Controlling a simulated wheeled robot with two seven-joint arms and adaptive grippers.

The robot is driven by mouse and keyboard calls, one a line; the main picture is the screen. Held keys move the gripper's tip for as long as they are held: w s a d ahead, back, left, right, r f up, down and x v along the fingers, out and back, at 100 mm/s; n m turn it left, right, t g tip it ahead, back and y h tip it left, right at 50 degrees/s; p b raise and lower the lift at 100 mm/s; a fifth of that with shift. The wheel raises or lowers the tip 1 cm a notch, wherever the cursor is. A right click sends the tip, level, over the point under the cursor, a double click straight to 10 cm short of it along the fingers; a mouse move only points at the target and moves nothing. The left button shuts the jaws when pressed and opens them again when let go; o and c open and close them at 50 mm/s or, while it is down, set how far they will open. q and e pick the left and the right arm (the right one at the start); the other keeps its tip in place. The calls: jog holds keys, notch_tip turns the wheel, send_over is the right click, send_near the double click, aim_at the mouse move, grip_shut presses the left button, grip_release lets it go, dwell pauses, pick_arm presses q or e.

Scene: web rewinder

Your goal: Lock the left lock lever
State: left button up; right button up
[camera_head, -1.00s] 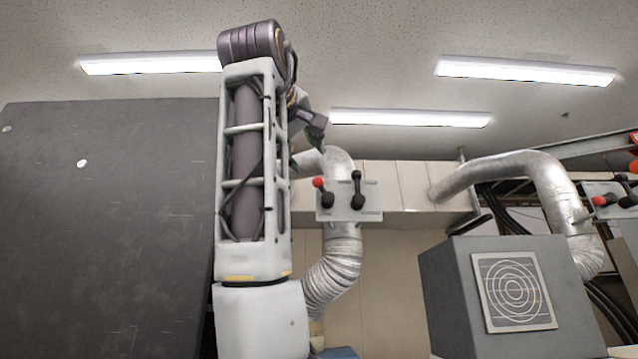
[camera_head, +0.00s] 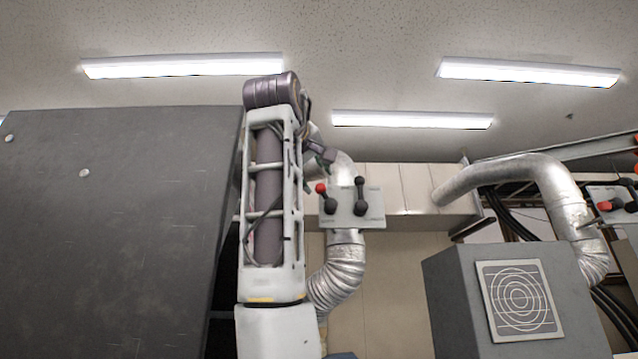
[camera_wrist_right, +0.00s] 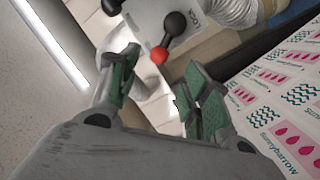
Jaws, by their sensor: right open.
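A pale plate (camera_head: 372,209) in the middle of the head view carries two levers. The left lever (camera_head: 325,196) has a red knob and a black hub, and tilts up to the left. The other lever (camera_head: 361,195) is all black and upright. My right gripper (camera_head: 321,158) is above and left of the plate, small and partly hidden by my arm. In the right wrist view my right gripper (camera_wrist_right: 160,62) is open and empty, its green-padded fingers spread. The red knob (camera_wrist_right: 158,55) appears between the fingertips, seemingly beyond them; contact cannot be told. My left gripper is out of view.
A silver duct (camera_head: 338,275) runs behind the plate. A large dark panel (camera_head: 110,230) fills the left. A grey box (camera_head: 455,300) stands at right, near another plate with levers (camera_head: 612,206). A printed web (camera_wrist_right: 285,110) lies at right in the wrist view.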

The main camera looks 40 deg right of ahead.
aim_at(319, 187)
jog(key=shift+p+x, duration=0.9)
jog(key=shift+x, duration=2.7)
jog(key=shift+a, duration=0.1)
jog(key=shift+c, duration=0.2)
jog(key=c, duration=1)
jog(key=shift+f, duration=0.1)
jog(key=shift+w+a+f+n+t+b, duration=0.25)
jog(key=shift+f+n+t+b, duration=0.55)
jog(key=shift+n+b, duration=1.45)
jog(key=shift+w+a+f+n+t+b, duration=0.35)
jog(key=shift+f+n+b, duration=0.9)
jog(key=shift+n, duration=1.75)
jog(key=shift+w+a+f+n+t+b, duration=0.15)
jog(key=shift+f+n+t+b, duration=0.6)
jog(key=shift+n+b, duration=1.55)
